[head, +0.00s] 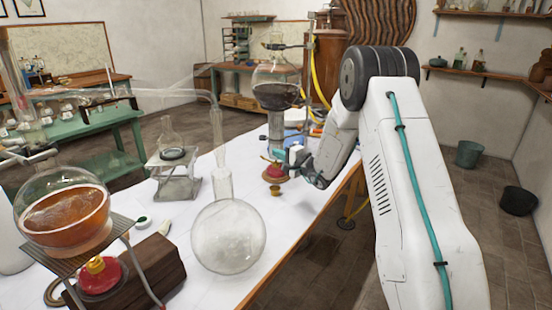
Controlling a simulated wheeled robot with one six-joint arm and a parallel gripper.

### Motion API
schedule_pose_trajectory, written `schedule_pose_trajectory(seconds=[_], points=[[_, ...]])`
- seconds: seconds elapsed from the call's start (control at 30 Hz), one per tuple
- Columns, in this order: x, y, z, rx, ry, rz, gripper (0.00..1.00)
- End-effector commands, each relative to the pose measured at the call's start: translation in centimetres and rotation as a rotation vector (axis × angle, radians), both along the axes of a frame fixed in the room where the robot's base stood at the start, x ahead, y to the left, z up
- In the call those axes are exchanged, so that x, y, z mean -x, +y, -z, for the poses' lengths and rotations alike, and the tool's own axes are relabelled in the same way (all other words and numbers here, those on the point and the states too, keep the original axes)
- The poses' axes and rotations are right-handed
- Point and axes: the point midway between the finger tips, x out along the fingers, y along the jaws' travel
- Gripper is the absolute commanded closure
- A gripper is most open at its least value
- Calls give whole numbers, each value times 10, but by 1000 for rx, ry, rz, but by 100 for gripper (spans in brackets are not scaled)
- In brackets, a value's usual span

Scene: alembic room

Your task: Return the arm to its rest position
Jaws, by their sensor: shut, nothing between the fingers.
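My arm reaches in from the right of the head view and bends down over the right edge of the white-topped table (185,262). My gripper (280,160) is at the table's right side, shut and small in the picture. It is close to a small red-topped burner (273,172) below a round flask of dark liquid (276,84). I cannot tell from this view whether it touches the burner.
A large round flask (228,237) stands near the table's front edge. A flask of orange liquid (66,213) sits over a red burner (99,274) at left. A glass tube spans above the table. Open floor lies right, with a green bucket (469,154) and a black bucket (519,200).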

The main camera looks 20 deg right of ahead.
Motion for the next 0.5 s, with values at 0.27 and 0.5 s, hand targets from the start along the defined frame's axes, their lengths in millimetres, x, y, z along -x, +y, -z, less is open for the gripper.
schedule_pose_trajectory(seconds=[0.27, 0.5], points=[[19, 20, 0, 0, 0, -4, 100], [20, 23, 0, -58, 23, -14, 100]])
